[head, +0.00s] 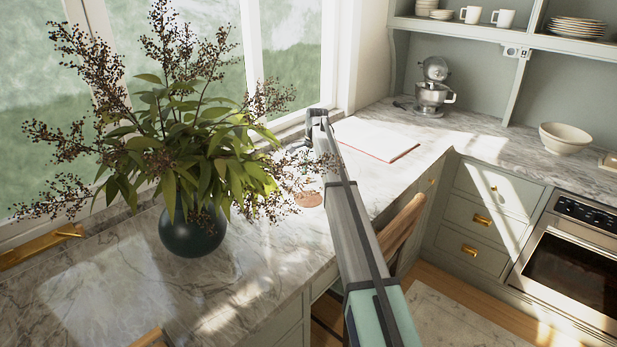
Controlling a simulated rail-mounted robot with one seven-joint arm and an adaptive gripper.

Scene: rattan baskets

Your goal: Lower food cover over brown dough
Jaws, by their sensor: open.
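A flat, round, pinkish-brown thing (309,199) lies on the marble counter, partly behind the plant's twigs and right beside my arm. It may be the brown dough or a board; I cannot tell which. I cannot make out a food cover. My arm reaches from the lower right up over the counter to a dark joint near the window. I cannot make out my gripper's fingers; they are hidden behind my arm or the plant.
A dark round vase (193,232) with a wide leafy, berried plant (190,130) crowds the counter left of my arm. An open book or paper (376,139) lies beyond. A wooden chair (401,228) stands at the counter's front edge. A mixer (433,92) is in the corner.

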